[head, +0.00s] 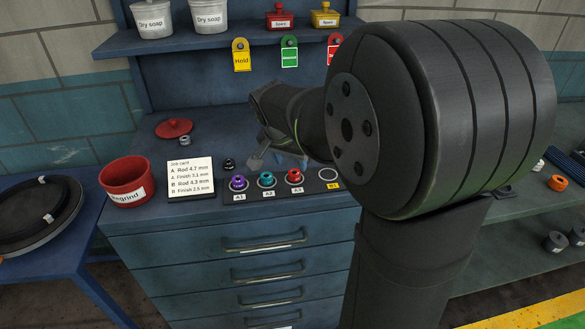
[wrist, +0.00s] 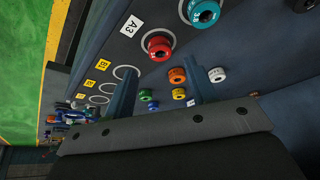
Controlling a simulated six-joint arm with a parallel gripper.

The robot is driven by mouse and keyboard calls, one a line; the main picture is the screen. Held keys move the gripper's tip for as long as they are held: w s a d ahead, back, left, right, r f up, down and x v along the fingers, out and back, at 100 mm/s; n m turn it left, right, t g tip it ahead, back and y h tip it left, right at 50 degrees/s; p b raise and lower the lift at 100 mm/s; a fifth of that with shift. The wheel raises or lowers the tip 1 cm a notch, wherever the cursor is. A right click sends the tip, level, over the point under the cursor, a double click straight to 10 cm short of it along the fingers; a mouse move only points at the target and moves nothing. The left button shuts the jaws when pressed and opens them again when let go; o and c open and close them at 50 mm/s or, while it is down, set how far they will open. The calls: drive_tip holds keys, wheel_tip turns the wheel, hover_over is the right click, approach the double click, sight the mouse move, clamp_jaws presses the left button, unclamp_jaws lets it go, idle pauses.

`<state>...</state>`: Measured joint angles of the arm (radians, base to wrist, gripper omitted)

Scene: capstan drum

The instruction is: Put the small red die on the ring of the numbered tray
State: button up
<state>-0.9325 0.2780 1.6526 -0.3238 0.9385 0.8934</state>
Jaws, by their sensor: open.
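The numbered tray (head: 315,187) is a dark strip with labelled white rings on the blue bench. A red die (head: 294,176) stands upright at A3; it also shows in the wrist view (wrist: 158,45). A teal die (head: 267,180) is at A2 and a purple die (head: 238,183) at A1. The ring at B1 (head: 328,175) is empty; the wrist view shows it (wrist: 126,72) and further empty rings beyond it. My gripper (wrist: 158,72) is open, with nothing between its fingers. In the head view my arm hides part of the gripper and the tray's right end.
In the wrist view several orange, white, green and blue dies (wrist: 177,75) lie beside the tray, around the fingers. A job card (head: 190,177), a red bin (head: 126,181) and a red lid (head: 174,128) are on the bench's left. Tags hang from the shelf behind.

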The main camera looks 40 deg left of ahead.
sight(294, 173)
drive_tip(key=v, duration=0.6)
drive_tip(key=shift+r, duration=0.3)
drive_tip(key=shift+s+f, duration=0.1)
drive_tip(key=x, duration=1.2)
drive_tip(key=shift+f, duration=0.15)
wheel_tip(294, 173, up, 3)
drive_tip(key=shift+f, duration=0.1)
drive_tip(key=shift+r, duration=0.55)
drive_tip(key=shift+f, duration=0.1)
